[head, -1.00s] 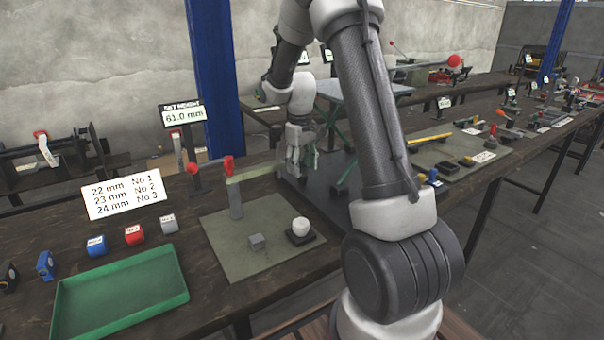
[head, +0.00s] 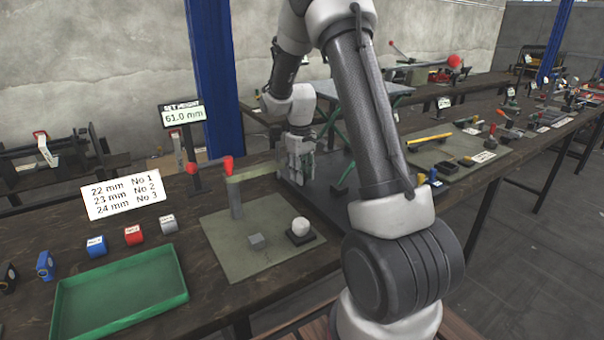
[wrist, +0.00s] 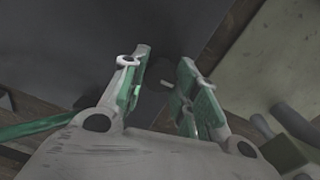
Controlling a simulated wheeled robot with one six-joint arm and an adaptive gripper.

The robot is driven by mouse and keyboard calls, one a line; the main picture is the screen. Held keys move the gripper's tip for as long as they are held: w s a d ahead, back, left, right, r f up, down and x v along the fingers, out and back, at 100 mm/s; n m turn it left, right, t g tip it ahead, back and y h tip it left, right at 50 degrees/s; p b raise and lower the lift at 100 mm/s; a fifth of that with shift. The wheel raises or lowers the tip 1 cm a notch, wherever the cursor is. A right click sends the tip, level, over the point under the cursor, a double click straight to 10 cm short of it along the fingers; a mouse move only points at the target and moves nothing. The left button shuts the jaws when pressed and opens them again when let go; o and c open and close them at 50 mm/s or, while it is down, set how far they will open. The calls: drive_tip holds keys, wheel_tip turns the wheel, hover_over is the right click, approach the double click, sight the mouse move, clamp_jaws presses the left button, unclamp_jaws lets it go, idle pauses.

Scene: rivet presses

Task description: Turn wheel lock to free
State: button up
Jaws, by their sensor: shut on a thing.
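My gripper (head: 297,176) reaches down just above the dark grey plate (head: 326,208) behind the green-grey mat. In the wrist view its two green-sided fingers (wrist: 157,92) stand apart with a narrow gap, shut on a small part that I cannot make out. A short pale pin shows beside the right finger. I cannot tell the wheel lock apart in either view; the fingers may hide it.
A green tray (head: 120,292) lies front left. A sign (head: 184,115) reads 61.0 mm.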

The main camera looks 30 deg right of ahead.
drive_tip(key=shift+n, duration=0.3)
drive_tip(key=n, duration=0.3)
drive_tip(key=shift+n, duration=1.9)
drive_tip(key=o, duration=1)
drive_tip(key=shift+o, duration=0.2)
wheel_tip(320, 180, up, 8)
drive_tip(key=shift+s+f, duration=0.1)
drive_tip(key=shift+f, duration=0.15)
drive_tip(key=shift+a, duration=0.1)
